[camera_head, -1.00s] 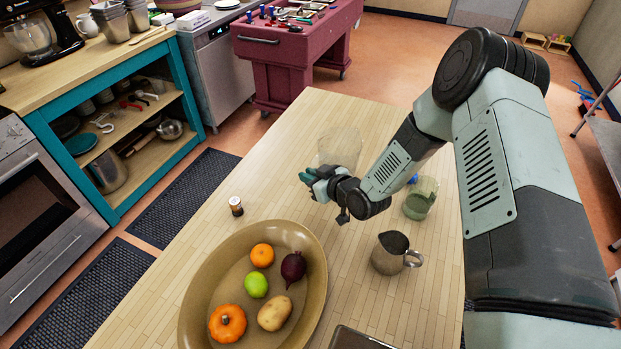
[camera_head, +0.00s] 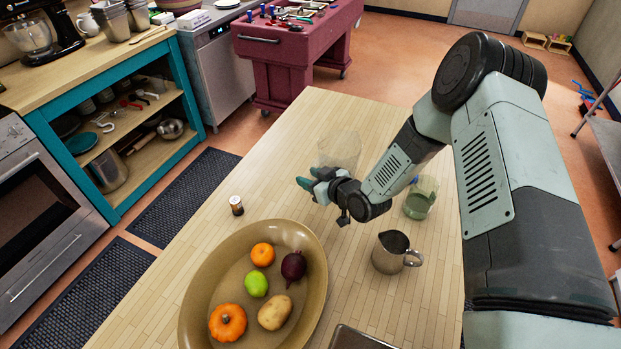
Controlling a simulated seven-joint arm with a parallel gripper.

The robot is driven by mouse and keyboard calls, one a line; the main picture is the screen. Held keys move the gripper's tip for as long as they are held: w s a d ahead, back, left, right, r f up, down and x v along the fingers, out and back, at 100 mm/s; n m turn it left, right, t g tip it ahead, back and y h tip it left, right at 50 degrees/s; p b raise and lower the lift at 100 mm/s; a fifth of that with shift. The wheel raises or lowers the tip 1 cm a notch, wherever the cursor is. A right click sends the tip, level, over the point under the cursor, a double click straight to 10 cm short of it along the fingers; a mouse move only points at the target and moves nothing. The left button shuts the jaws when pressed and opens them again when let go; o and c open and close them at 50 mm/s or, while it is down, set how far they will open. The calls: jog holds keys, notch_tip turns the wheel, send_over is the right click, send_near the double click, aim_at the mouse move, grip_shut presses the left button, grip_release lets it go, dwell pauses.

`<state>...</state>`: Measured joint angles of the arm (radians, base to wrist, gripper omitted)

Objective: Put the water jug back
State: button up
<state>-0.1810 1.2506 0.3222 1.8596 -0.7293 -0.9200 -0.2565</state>
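A clear, see-through jug-like vessel (camera_head: 341,149) stands on the wooden table, just behind my gripper in the picture. My gripper (camera_head: 309,180) is low over the table, its teal fingertips pointing left, near the vessel's lower left side. The fingers are small and partly overlap, so I cannot tell whether they touch the vessel or how far apart they are. A second see-through vessel with a greenish tint (camera_head: 418,200) stands to the right of my wrist, partly hidden by the arm. I cannot tell which one is the water jug.
A metal pitcher (camera_head: 394,254) stands in front of my wrist. A large tan bowl (camera_head: 197,290) with fruit and vegetables fills the near left. A small shaker (camera_head: 236,205) stands by the left edge. A dark tray (camera_head: 358,339) shows at the bottom. The table's far end is clear.

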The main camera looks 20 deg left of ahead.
jog(key=v, duration=0.7)
